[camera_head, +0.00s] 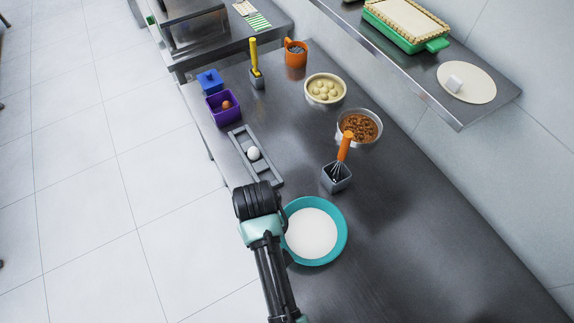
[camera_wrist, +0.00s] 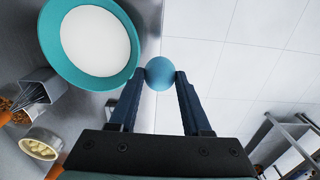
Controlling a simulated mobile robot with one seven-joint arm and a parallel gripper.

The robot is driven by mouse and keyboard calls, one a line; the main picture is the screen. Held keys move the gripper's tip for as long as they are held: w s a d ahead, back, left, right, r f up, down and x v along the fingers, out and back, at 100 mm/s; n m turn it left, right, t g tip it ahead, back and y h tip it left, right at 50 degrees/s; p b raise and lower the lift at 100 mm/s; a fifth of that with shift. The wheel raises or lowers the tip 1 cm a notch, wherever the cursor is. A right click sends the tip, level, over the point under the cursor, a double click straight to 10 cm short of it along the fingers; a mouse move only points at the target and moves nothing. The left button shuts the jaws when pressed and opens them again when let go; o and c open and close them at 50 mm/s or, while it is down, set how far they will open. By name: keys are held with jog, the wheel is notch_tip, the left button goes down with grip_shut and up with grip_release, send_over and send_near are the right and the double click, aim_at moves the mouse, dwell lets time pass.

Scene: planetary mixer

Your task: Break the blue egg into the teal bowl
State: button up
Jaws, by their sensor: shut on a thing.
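The blue egg (camera_wrist: 160,73) is between the fingertips of my gripper (camera_wrist: 160,76), which is shut on it, as the wrist view shows. The egg looks whole. In the head view my arm hides the fingers and the egg. The teal bowl (camera_head: 341,245) stands on the steel counter, with a white filling inside. It also shows at the upper left of the wrist view (camera_wrist: 59,68). In that view the egg is just beside the bowl's rim, over the floor side; I cannot tell whether they touch.
A grey tray (camera_head: 267,172) holds a white egg (camera_head: 253,153). A grey holder (camera_head: 337,180) with an orange-handled whisk (camera_head: 345,146) stands behind the bowl. A bowl of brown pieces (camera_head: 358,127) and a cream bowl (camera_head: 325,89) stand further back. The counter right of the teal bowl is clear.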

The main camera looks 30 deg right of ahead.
jog(key=shift+s+d+r+p, duration=0.3)
jog(key=shift+d+r+p, duration=0.1)
jog(key=shift+d+p, duration=0.35)
jog(key=shift+s+d+r+p, duration=0.3)
jog(key=shift+d+r+p, duration=0.05)
jog(key=shift+d+p, duration=0.4)
jog(key=shift+s+d+r+p, duration=0.3)
jog(key=shift+d+r+p, duration=0.1)
jog(key=shift+d+p, duration=0.3)
jog(key=shift+r, duration=0.1)
jog(key=shift+a+f+b, duration=0.1)
jog(key=shift+f+b, duration=1.15)
jog(key=shift+f, duration=1.1)
notch_tip(320, 180, down, 4)
jog(key=b, duration=0.3)
notch_tip(320, 180, up, 5)
jog(key=p, duration=0.4)
jog(key=shift+f+p, duration=0.1)
jog(key=shift+p, duration=0.3)
jog(key=shift+c, duration=0.2)
jog(key=shift+f, duration=0.1)
